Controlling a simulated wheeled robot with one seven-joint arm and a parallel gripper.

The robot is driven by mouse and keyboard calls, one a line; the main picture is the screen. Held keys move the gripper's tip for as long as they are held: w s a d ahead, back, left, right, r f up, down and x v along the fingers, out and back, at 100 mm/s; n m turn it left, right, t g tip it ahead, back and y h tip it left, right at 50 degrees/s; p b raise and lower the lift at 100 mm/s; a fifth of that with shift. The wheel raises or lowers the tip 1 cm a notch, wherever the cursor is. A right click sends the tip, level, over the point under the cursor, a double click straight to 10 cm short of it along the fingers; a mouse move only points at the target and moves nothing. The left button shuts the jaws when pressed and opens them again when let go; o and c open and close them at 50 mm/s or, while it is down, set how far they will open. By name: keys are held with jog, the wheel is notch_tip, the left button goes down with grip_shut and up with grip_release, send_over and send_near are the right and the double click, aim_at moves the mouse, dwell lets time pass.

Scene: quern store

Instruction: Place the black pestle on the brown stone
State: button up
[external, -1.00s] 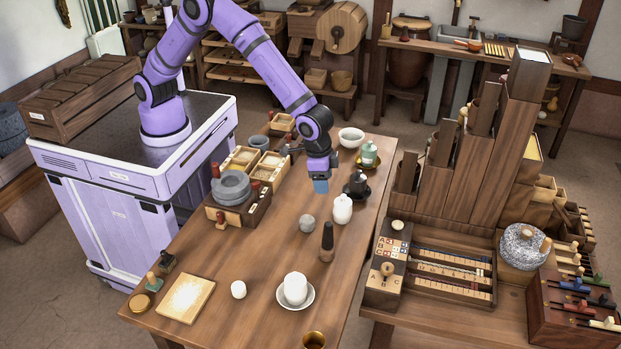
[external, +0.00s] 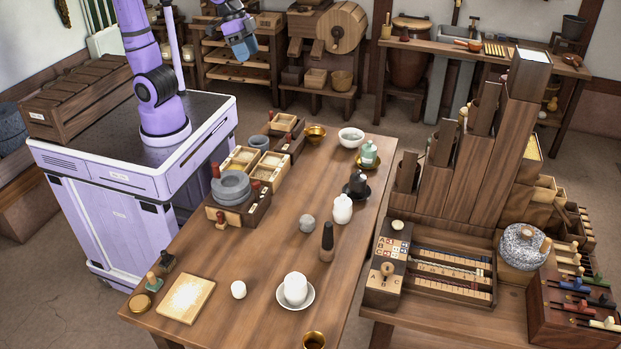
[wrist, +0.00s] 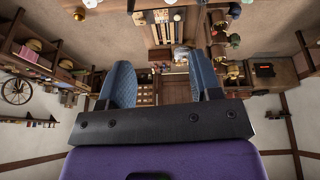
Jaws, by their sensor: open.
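A slim upright black piece (external: 327,236), which looks like the black pestle, is at the middle right of the table. Directly under it is a brown lower part (external: 326,255); I cannot tell whether this is a separate brown stone or part of the same piece. A round grey stone (external: 307,223) lies just behind it to the left. My gripper (external: 240,48) is raised far behind the table, well away from these pieces. In the wrist view my gripper (wrist: 164,88) has its two blue fingers apart, with nothing between them.
The table (external: 215,250) holds a white jar (external: 343,210), a black pot (external: 357,183) on a dark saucer, and a white cylinder (external: 295,289) on a saucer. A quern (external: 230,188) stands at the left edge.

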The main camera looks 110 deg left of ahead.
jog(key=s+a+t, duration=0.1)
jog(key=s+a, duration=0.2)
jog(key=s, duration=1.5)
jog(key=shift+s+a+f+m, duration=0.2)
jog(key=shift+s+f+m, duration=0.05)
jog(key=shift+s+m, duration=0.15)
